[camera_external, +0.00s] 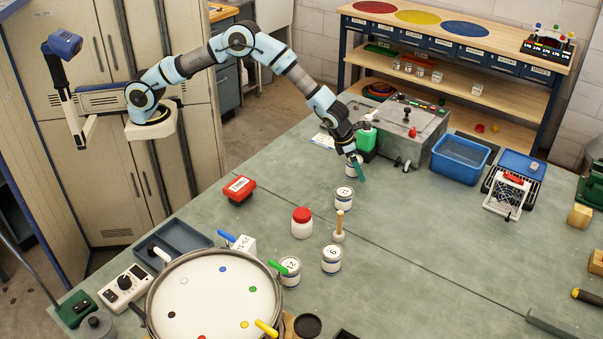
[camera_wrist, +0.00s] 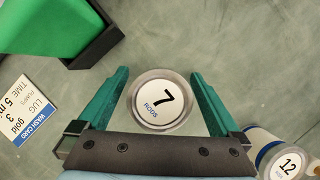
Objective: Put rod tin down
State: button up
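The rod tin (camera_wrist: 160,100) has a white lid marked "7 RODS" and a metal rim. In the wrist view it lies between the two green fingers of my gripper (camera_wrist: 160,75). Thin strips of bench seem to show between the fingers and the rim, so the gripper looks slightly open around it. In the external view the tin (camera_external: 351,168) is upright at bench level, partly hidden by my gripper (camera_external: 357,167). I see no clear gap under it.
A tin marked 12 (camera_wrist: 287,162) stands close by, at lower right in the wrist view. A wash card (camera_wrist: 22,108) lies at left. A blue tub (camera_external: 459,160) is farther right.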

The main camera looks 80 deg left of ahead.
jog(key=b+v, duration=0.2)
jog(key=v, duration=0.9)
jog(key=shift+r, duration=0.2)
jog(key=s+a+n+g, duration=0.1)
jog(key=s+a+n, duration=0.5)
jog(key=s+n, duration=0.5)
jog(key=s+a+n+g, duration=0.1)
jog(key=s+a+n, duration=0.6)
jog(key=s+n, duration=0.5)
jog(key=s+a+n+g, duration=0.1)
jog(key=s+a+n, duration=0.6)
jog(key=s+n, duration=0.4)
jog(key=shift+s+n, duration=0.4)
jog(key=shift+n, duration=0.1)
jog(key=shift+f, duration=0.1)
